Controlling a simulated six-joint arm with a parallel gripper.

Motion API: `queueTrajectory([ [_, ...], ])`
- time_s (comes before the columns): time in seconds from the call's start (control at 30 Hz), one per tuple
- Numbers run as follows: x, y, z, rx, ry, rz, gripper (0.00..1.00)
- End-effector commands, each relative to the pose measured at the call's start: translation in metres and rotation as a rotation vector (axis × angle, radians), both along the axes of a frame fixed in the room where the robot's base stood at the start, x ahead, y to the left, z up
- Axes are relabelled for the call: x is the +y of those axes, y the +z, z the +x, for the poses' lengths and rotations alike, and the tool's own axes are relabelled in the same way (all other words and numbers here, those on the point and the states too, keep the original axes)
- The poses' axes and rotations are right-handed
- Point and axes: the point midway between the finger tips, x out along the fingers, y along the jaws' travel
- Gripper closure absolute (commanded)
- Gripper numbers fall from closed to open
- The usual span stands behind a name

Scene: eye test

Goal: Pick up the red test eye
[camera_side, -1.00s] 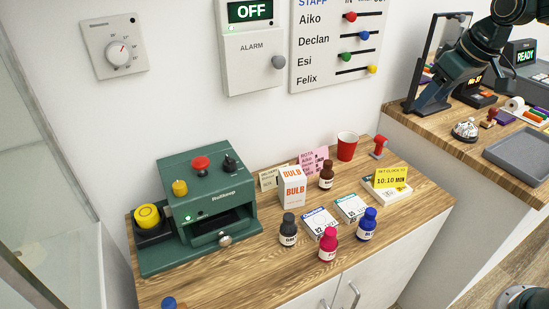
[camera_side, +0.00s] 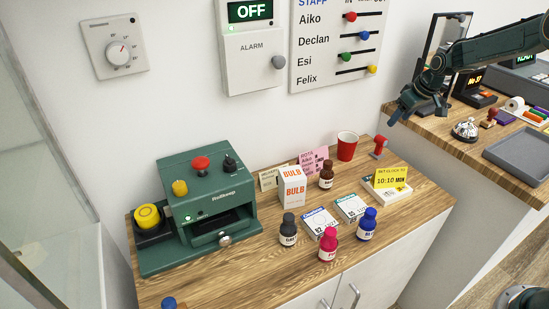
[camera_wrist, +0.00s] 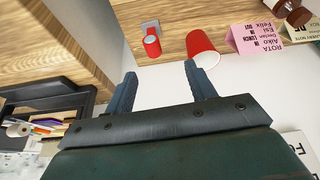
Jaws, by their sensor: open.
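A small red piece with a round head (camera_side: 379,146) stands at the back right of the wooden counter, right of the red cup. It may be the red test eye, but it is too small to tell. In the wrist view a red cylinder with a pale round end (camera_wrist: 152,46) sits by a grey bracket, beyond my fingertips. My gripper (camera_side: 397,114) is open and empty, above the counter's right end near the wall. In the wrist view its two fingers (camera_wrist: 163,82) are spread, with white surface between them.
The red cup (camera_side: 347,146) stands close by; pink rota card (camera_wrist: 255,38) is beside it. Bottles, including a red one (camera_side: 328,244), boxes and a green machine (camera_side: 205,205) fill the counter. The right desk holds a bell (camera_side: 466,130), a tray (camera_side: 520,155) and a mirror-like frame (camera_side: 436,50).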

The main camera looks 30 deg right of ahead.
Motion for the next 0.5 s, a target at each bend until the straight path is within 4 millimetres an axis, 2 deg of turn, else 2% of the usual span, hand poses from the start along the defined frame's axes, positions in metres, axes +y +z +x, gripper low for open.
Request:
queueTrajectory([
  [0.03,-0.006,-0.009,0.003,0.002,0.0,0.002,0.45],
  [0.13,-0.013,-0.02,0.006,0.002,0.002,0.004,0.45],
  [0.5,-0.016,-0.029,0.009,0.001,0.003,0.005,0.45],
])
